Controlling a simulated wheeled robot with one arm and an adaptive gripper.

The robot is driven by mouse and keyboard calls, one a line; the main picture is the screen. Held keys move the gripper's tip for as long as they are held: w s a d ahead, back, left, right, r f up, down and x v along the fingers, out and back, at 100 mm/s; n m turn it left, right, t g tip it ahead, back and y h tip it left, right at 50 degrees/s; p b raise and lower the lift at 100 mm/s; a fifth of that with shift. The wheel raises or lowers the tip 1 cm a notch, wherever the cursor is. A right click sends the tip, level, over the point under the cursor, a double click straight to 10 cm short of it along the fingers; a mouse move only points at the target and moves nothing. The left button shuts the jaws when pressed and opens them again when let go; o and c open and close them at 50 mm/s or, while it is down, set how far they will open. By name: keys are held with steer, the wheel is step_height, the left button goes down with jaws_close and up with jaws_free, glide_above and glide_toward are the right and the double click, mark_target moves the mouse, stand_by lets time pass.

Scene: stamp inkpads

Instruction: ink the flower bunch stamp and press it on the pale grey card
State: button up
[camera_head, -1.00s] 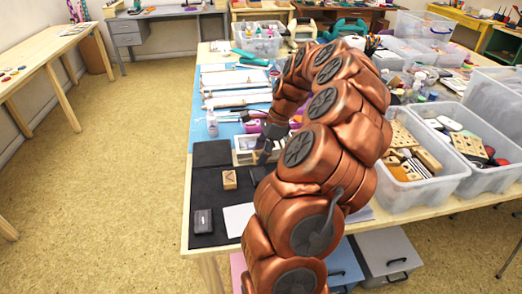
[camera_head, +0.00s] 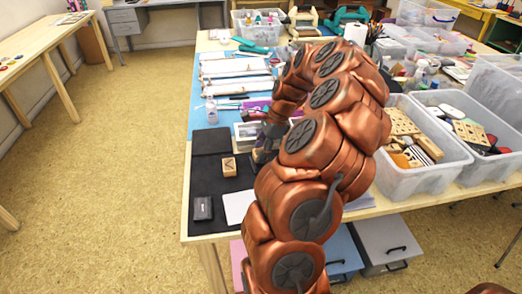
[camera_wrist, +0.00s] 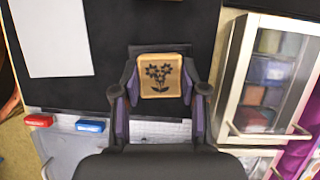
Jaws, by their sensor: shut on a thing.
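The flower bunch stamp (camera_wrist: 160,75) is a square wooden block with a dark flower picture on the face that shows in the wrist view. My gripper (camera_wrist: 160,84) is shut on it, one finger at each side. In the head view my gripper (camera_head: 262,153) is small and partly hidden by my arm, above the right part of the black mat (camera_head: 206,178). The pale card (camera_head: 237,206) lies flat on the mat, nearer the front edge; it also shows at upper left in the wrist view (camera_wrist: 58,38). A black inkpad case (camera_head: 203,208) lies left of the card.
Another wooden stamp (camera_head: 229,166) stands on the mat behind the card. A flat dark pad (camera_head: 211,141) lies at the mat's back. A clear-topped box (camera_wrist: 268,75) is right of my gripper. Clear bins (camera_head: 421,178) hold many stamps at the right.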

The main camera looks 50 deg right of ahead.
steer(key=shift+f+b, duration=0.3)
steer(key=shift+f, duration=0.35)
stand_by(1.9)
steer(key=shift+r, duration=0.7)
stand_by(0.3)
steer(key=shift+r+p, duration=1.05)
steer(key=shift+r, duration=1.65)
